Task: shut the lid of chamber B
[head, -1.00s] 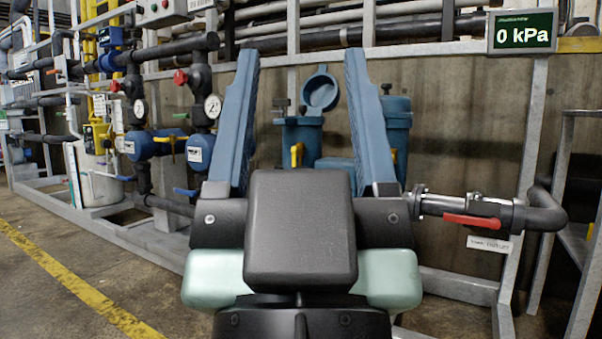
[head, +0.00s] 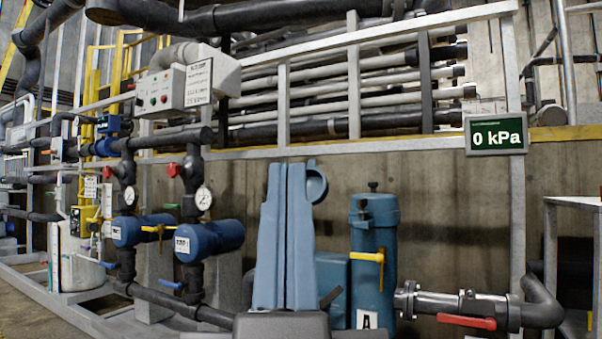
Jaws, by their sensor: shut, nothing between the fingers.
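My gripper (head: 287,168) is shut and empty, its two blue fingers pointing up side by side in the middle of the head view. A round blue lid (head: 316,183) stands raised just right of the fingertips. It appears to belong to the left chamber, whose body is hidden behind my fingers, so no B label shows. The chamber marked A (head: 375,262) stands to the right, an upright blue cylinder with its lid on and a yellow handle (head: 367,257). I cannot tell the distance between my fingers and the raised lid.
A gauge display (head: 496,133) reads 0 kPa at upper right. A pipe with a red-handled valve (head: 466,321) runs right of chamber A. Blue valve bodies (head: 208,241), gauges and pipes stand on the left. A control box (head: 178,88) hangs above them.

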